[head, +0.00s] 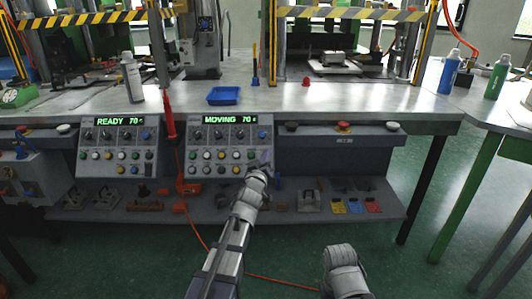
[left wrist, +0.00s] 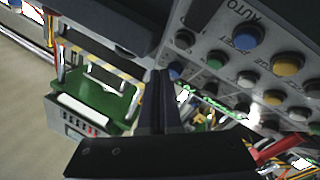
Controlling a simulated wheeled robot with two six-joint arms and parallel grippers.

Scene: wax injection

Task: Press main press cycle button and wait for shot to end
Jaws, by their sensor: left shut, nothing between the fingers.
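The right control panel (head: 221,150) hangs under the bench front, and its green display (head: 229,120) reads MOVING 70. Below the display are knobs and rows of coloured buttons. My left gripper (head: 265,160) is at the panel's lower right edge, shut and empty. In the left wrist view its closed fingers (left wrist: 164,95) point toward the panel face (left wrist: 215,60), with a blue button (left wrist: 247,38) and a yellow button (left wrist: 285,65) to their right. The fingertips hide part of the panel; I cannot tell whether they touch a button. Which button is the main press cycle one is unclear.
The left control panel (head: 118,148) reads READY 70. A blue tray (head: 224,96) and a white bottle (head: 131,77) stand on the bench. A red-handled tool (head: 169,117) hangs on an orange cable between the panels. A lower shelf (head: 290,210) holds small parts.

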